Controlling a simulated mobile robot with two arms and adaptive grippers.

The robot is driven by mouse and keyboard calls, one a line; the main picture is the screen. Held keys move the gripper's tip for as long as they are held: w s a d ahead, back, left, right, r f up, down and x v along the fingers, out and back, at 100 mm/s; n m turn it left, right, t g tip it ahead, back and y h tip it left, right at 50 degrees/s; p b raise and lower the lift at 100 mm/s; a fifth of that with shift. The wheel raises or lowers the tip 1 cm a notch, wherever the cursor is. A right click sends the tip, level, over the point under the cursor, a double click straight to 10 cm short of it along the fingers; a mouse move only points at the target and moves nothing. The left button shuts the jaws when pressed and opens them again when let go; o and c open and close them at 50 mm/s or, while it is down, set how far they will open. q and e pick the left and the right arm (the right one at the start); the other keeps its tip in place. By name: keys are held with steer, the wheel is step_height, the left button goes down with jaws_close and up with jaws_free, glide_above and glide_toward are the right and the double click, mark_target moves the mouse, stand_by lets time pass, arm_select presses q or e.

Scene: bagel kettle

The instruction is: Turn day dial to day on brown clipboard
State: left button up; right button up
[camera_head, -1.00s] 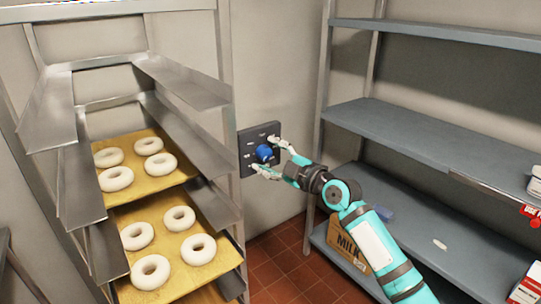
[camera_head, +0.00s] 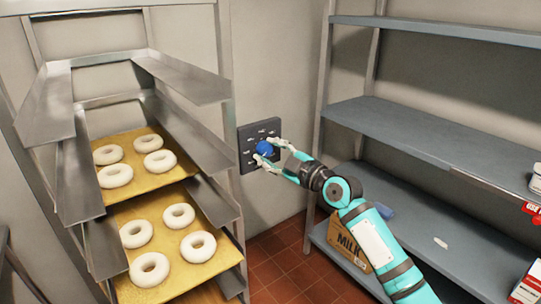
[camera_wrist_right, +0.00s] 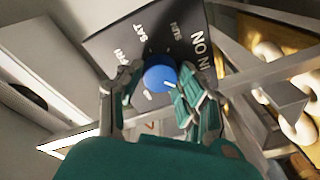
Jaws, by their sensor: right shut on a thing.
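The blue day dial (camera_head: 264,148) sits on a dark wall panel (camera_head: 248,163) between the bagel rack and the grey shelves. My right gripper (camera_head: 265,154) is shut on the dial, with one finger at its top right and one at its lower side. In the right wrist view the blue dial (camera_wrist_right: 160,77) lies between the two fingers, with a white pointer mark on its face. No brown clipboard can be made out. My left gripper is not in view.
A metal rack (camera_head: 190,80) at the left holds wooden trays (camera_head: 160,183) of pale bagels. Grey shelves (camera_head: 430,140) stand at the right, with a cardboard MILK box (camera_head: 345,245) low down. Bare wall lies around the panel.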

steer(key=shift+f+m+b, duration=0.25)
steer(key=shift+m+b, duration=0.5)
steer(key=shift+m, duration=0.45)
steer(key=m, duration=0.3)
steer(key=shift+t+b, duration=0.3)
steer(key=m, duration=0.3)
steer(key=shift+a+r, duration=0.1)
steer(key=m+p, duration=0.1)
steer(key=m, duration=0.2)
steer(key=shift+t, duration=0.4)
steer(key=m+p, duration=0.1)
steer(key=m, duration=0.3)
steer(key=shift+s+t+h+p, duration=0.1)
steer(key=shift+t+h+p, duration=0.2)
steer(key=shift+h+p, duration=0.1)
steer(key=m+p, duration=0.2)
steer(key=m, duration=0.2)
steer(key=shift+a+r, duration=0.1)
steer(key=m+h+p, duration=0.1)
steer(key=m+p, duration=0.3)
steer(key=m, duration=0.1)
steer(key=shift+m+t, duration=0.4)
steer(key=shift+m+h+p, duration=0.4)
steer(key=shift+m+p, duration=0.65)
steer(key=shift+m, duration=0.25)
